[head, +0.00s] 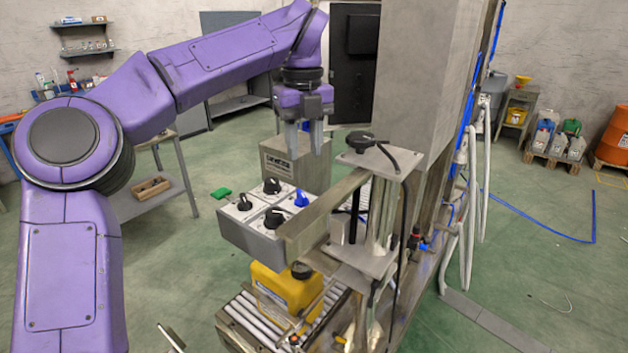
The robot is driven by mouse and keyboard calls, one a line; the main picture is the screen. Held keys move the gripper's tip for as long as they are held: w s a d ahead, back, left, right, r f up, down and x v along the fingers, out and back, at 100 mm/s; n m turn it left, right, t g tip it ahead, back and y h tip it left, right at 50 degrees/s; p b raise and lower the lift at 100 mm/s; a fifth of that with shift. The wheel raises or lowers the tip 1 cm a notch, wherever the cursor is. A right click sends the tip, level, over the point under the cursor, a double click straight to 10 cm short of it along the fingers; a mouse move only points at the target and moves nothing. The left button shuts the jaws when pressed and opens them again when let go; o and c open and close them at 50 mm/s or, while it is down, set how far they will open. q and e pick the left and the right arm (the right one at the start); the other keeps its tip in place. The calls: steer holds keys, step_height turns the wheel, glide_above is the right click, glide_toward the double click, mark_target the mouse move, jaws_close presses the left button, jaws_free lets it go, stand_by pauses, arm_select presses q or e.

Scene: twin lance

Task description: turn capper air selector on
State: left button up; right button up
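A grey control box (232,229) with a white top panel stands at the middle of the head view. Several black selector knobs sit on it: one at the back (272,186), one at the left (245,203), one at the front (274,218). A blue knob (301,198) is at its right side. The labels are too small to read, so I cannot tell which is the capper air selector. My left gripper (305,153) points down above the back right of the panel, its fingers apart and empty, touching no knob. My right gripper is not in view.
A metal bracket and post (378,215) stand close right of the panel, with a black knob (361,141) on top. A green piece (221,193) sticks out at the panel's left. A yellow canister (285,288) stands on the roller conveyor (240,318) below.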

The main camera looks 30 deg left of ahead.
mark_target(302, 193)
arm_select(q)
steer(key=s+f, duration=0.2)
steer(key=f, duration=0.1)
steer(key=shift+s+f, duration=0.15)
steer(key=shift+f, duration=0.15)
steer(key=f, duration=0.1)
steer(key=w+f, duration=0.1)
steer(key=f, duration=0.3)
steer(key=shift+w+f, duration=0.25)
steer(key=shift+w, duration=0.1)
steer(key=shift+s+r, duration=0.2)
steer(key=shift+s, duration=0.3)
steer(key=shift+w+f, duration=0.1)
steer(key=shift+w, duration=0.05)
jaws_close()
